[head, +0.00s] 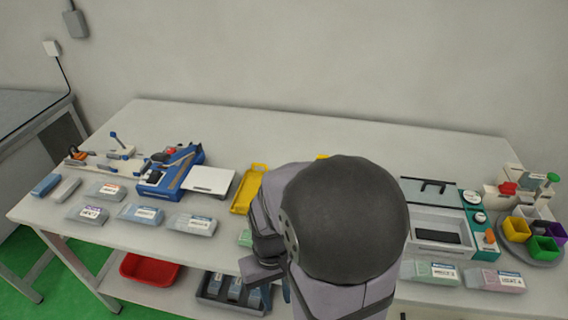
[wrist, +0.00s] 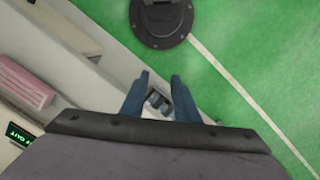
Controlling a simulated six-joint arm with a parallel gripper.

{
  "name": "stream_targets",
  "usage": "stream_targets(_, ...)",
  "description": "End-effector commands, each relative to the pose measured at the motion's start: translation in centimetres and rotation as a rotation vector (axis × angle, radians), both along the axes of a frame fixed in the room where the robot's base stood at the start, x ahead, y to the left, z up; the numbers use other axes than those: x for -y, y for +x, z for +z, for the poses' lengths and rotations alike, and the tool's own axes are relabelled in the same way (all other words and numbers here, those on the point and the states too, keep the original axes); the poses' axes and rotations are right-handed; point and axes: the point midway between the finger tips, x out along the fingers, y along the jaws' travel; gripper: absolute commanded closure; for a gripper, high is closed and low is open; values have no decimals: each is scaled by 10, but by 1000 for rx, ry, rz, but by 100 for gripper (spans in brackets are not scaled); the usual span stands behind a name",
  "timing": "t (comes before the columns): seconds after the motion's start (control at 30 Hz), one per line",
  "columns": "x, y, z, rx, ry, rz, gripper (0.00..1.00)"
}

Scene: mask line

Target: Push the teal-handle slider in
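My gripper (wrist: 159,78) shows in the wrist view as two blue fingers standing apart, with a gap between them. Dark items show in that gap beyond the fingertips, and nothing appears to be held. In the head view my arm covers the middle of the bench and my gripper cannot be made out. I cannot pick out a slider with a teal handle for certain in either view. A station with a teal panel (head: 475,206) and pale knobs stands at the right of the bench, beside a grey open box (head: 441,223).
The white bench (head: 300,121) carries a blue device (head: 170,172), a yellow tray (head: 246,190), several labelled packs along its front and coloured cups (head: 516,229) at the right. A red bin (head: 150,270) sits on the lower shelf. The wrist view shows green floor (wrist: 245,60).

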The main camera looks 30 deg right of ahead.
Motion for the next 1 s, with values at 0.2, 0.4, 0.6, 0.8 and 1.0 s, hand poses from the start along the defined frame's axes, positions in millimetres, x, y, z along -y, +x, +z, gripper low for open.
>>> stream_targets(0.2,80,61,55,30,11,-279,72)
stream_targets(0.4,148,165,70,264,-41,-431,72)
stream_targets(0.6,186,243,120,507,-83,-537,72)
stream_targets(0.8,193,253,126,558,-86,-611,72)
stream_targets(1.0,193,254,122,556,-84,-612,72)
